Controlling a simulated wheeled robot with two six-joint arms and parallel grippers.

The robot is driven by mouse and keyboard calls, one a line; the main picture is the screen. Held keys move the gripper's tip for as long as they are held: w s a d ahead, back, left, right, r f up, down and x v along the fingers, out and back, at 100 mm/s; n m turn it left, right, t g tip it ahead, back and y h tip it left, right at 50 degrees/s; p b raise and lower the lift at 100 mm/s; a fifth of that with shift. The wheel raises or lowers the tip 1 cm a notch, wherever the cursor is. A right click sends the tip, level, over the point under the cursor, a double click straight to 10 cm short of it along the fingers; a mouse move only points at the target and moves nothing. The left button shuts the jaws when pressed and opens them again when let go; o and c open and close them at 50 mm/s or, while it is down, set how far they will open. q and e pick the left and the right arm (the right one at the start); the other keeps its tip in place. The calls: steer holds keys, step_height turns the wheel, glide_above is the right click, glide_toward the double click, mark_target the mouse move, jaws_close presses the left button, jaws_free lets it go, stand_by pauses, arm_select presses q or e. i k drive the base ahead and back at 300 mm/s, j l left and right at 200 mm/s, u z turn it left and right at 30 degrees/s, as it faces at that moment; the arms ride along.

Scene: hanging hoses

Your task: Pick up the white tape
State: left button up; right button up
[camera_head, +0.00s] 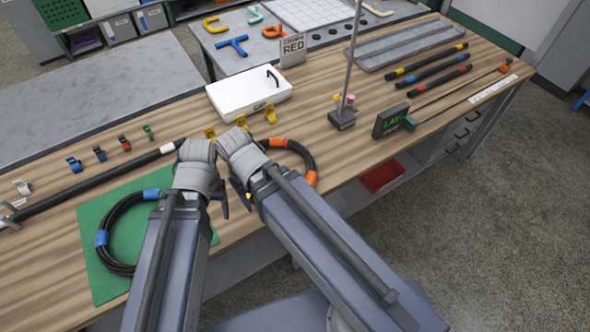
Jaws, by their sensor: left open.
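The white tape (22,187) is a small white piece on the wooden bench top at the far left, above the end of a long black hose (95,181). My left gripper (222,203) is open, well to the right of the tape, beside the green mat (98,277). Only part of its dark fingers shows under my arm, and I see nothing held. A dark part of my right gripper (245,196) shows just to its right; the rest is hidden by my arm.
Blue (73,164), red (124,142) and green (148,132) pieces line up near the tape. A coiled hose (102,238) lies on the mat, another (308,160) beyond my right arm. A white box (240,98) and a stand (342,118) are farther back.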

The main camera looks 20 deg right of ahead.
mark_target(23, 187)
steer(key=u, duration=1.4)
steer(key=k+j+z, duration=0.1)
steer(key=j+z, duration=0.3)
steer(key=k+j+z, duration=0.15)
steer(key=j+z, duration=0.25)
steer(key=j, duration=0.15)
steer(key=i+j+z, duration=0.1)
steer(key=j, duration=0.25)
steer(key=i+j+z, duration=0.1)
steer(key=j, duration=0.25)
steer(key=i+j, duration=0.25)
steer(key=j, duration=0.15)
steer(key=i+j, duration=0.5)
steer(key=j, duration=0.25)
